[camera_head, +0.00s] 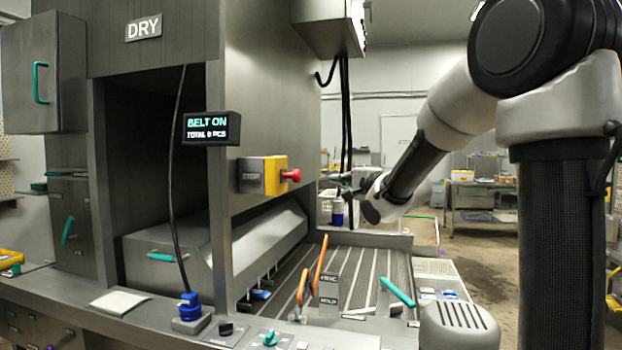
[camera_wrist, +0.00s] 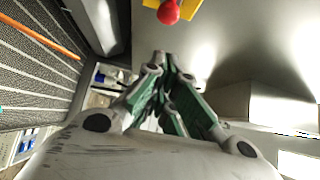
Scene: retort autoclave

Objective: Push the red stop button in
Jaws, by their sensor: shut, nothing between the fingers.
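The red stop button (camera_head: 291,175) sticks out to the right from a yellow box (camera_head: 270,175) on the side of the steel machine, beside a plate marked STOP. In the wrist view the red button (camera_wrist: 168,12) is at the top edge, beyond my fingertips, with part of its yellow box behind it. My gripper (camera_head: 345,190) is to the right of the button in the head view, apart from it. In the wrist view my gripper (camera_wrist: 165,60) is shut and empty, its fingertips together below the button.
A slatted conveyor (camera_head: 350,275) with orange and teal handles lies below. A display (camera_head: 211,128) reading BELT ON hangs left of the button. A grey control box (camera_head: 325,22) with dark cables hangs above. Open space lies between my gripper and the button.

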